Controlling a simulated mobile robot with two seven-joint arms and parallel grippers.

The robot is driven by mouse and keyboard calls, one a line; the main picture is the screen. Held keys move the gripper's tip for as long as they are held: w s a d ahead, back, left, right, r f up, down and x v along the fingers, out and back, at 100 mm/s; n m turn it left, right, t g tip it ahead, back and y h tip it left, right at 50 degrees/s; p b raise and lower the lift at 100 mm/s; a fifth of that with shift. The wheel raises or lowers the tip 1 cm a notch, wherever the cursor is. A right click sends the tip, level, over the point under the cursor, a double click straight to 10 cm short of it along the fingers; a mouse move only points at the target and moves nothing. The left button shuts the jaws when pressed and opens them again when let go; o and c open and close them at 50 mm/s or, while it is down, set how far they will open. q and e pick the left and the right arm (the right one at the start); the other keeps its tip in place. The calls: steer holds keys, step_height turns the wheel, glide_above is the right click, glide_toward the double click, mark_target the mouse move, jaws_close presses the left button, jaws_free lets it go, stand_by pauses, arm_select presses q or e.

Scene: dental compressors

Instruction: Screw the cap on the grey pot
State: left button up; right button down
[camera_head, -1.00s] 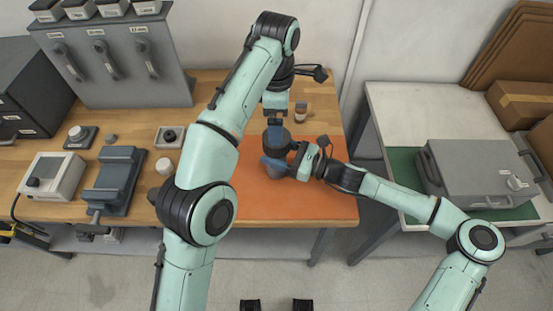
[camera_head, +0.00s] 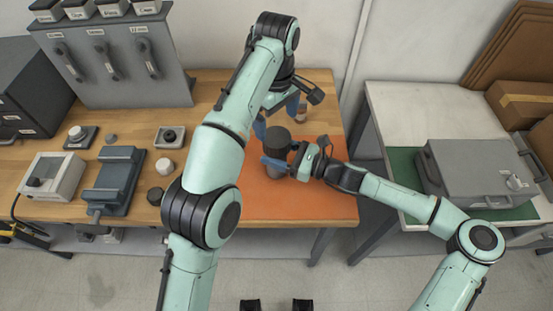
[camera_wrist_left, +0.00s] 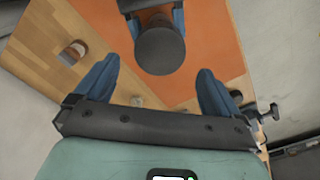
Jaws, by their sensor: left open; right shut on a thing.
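The grey pot (camera_head: 278,165) stands on the orange mat (camera_head: 315,200). A dark round cap (camera_head: 278,139) sits on top of the pot; whether it is fully threaded I cannot tell. My right gripper (camera_head: 278,163) is shut around the pot's body from the right, with its blue fingers also visible in the left wrist view (camera_wrist_left: 155,18). My left gripper (camera_head: 276,114) is open and empty, just behind and above the cap. In the left wrist view its two blue fingers (camera_wrist_left: 155,85) are spread wide, with the cap (camera_wrist_left: 160,51) beyond them and apart from them.
A small brown-and-white jar (camera_head: 301,113) stands behind the mat. A blue-grey vise-like fixture (camera_head: 115,180), a white device (camera_head: 52,177), a box with a dark knob (camera_head: 170,137) and a dark disc (camera_head: 155,196) lie left. A grey case (camera_head: 475,165) rests on the right table. The mat's front is clear.

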mark_target(277, 137)
arm_select(q)
steer(key=shift+f, duration=3.95)
steer(key=c, duration=1)
steer(key=m, duration=0.4)
steer(key=shift+m, duration=0.4)
steer(key=shift+c, duration=0.2)
steer(key=m, duration=0.4)
steer(key=shift+m, duration=0.3)
steer(key=m, duration=0.4)
steer(key=shift+m, duration=0.4)
steer(key=m, duration=0.4)
steer(key=o, duration=1.1)
